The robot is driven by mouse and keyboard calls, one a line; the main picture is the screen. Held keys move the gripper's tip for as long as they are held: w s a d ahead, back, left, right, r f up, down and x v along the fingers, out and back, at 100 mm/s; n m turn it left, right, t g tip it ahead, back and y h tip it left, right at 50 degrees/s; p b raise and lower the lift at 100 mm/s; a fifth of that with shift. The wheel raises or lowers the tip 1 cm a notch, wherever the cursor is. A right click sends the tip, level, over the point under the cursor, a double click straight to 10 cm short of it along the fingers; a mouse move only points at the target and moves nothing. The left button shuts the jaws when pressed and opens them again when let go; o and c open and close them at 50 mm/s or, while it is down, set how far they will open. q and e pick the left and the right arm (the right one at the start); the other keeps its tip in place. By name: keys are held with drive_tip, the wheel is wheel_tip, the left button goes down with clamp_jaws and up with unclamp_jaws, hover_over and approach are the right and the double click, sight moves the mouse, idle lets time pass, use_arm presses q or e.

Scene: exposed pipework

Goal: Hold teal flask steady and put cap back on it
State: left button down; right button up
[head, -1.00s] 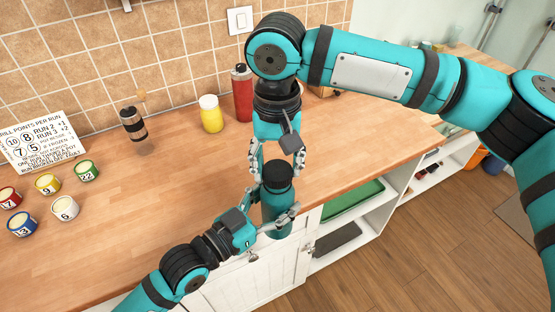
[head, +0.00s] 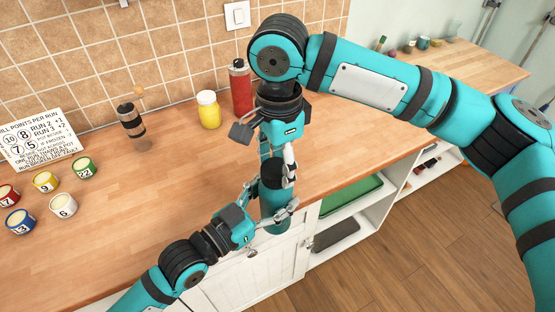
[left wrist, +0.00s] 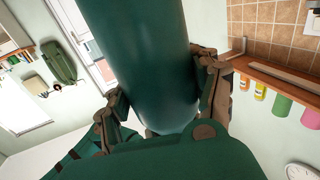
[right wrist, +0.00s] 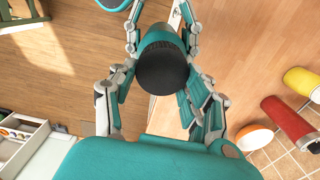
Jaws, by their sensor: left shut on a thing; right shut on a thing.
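The teal flask (head: 274,208) is upright at the counter's front edge. My left gripper (head: 270,214) is shut around its body; the left wrist view shows the flask wall (left wrist: 140,60) between the fingers. A black cap (right wrist: 163,68) is at the flask's top, in line with it. My right gripper (head: 277,163) comes down from above, its fingers on both sides of the cap and shut on it. In the right wrist view a teal band shows just beyond the cap. Whether the cap is fully seated cannot be told.
A yellow jar (head: 209,110), a red bottle (head: 241,90) and a dark-banded glass container (head: 132,122) stand toward the tiled wall. Several numbered cups (head: 63,206) and a printed sign (head: 42,143) are at the left. Open shelves (head: 345,222) lie below the counter's right part.

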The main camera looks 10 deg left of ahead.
drive_tip(key=m, duration=0.4)
drive_tip(key=shift+s, duration=0.1)
drive_tip(key=o, duration=0.8)
drive_tip(key=shift+o, duration=0.2)
drive_tip(key=shift+r, duration=0.15)
drive_tip(key=shift+r, duration=2.15)
